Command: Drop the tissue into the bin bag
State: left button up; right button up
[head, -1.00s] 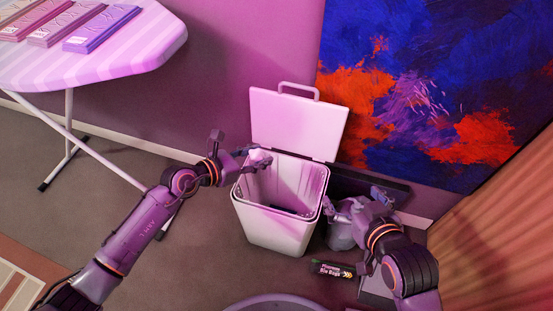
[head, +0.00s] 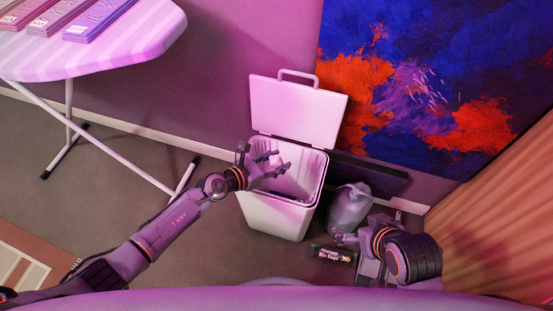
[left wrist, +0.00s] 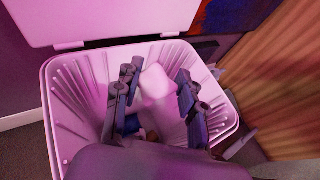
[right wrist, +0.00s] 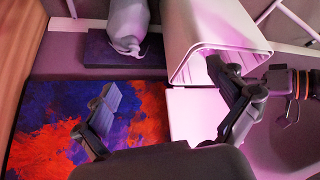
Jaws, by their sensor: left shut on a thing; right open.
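The white bin (head: 275,220) stands open, its lid (head: 298,105) raised behind it. A pale pleated bin bag (left wrist: 85,95) lines its inside. My left gripper (head: 277,163) is over the bin's mouth, fingers pointing into it. In the left wrist view this gripper (left wrist: 157,98) is shut on a pale crumpled tissue (left wrist: 156,82), seen between its fingers above the bag.
A tied grey bag (head: 350,207) sits right of the bin, in front of a dark panel (head: 370,175) by the wall. A dark bin-bags box (head: 333,254) lies on the floor. An ironing board (head: 120,45) is at upper left, a curtain (head: 500,230) at right.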

pick_arm(q)
jog(key=shift+f+b, duration=0.85)
jog(key=shift+f, duration=0.1)
jog(key=shift+f+b, duration=0.65)
jog(key=shift+b, duration=0.1)
jog(key=shift+f, duration=0.1)
pick_arm(e)
jog(key=w+a+r+t+y, duration=0.2)
jog(key=w+a+r+t, duration=0.2)
jog(key=w+r+t, duration=0.5)
jog(key=shift+w+a+r+y, duration=0.35)
jog(key=shift+w+r+y, duration=0.05)
jog(key=shift+w+r, duration=0.85)
pick_arm(q)
jog(key=o, duration=0.7)
jog(key=shift+o, duration=0.2)
pick_arm(e)
jog(key=shift+r, duration=0.4)
jog(key=shift+s, duration=0.1)
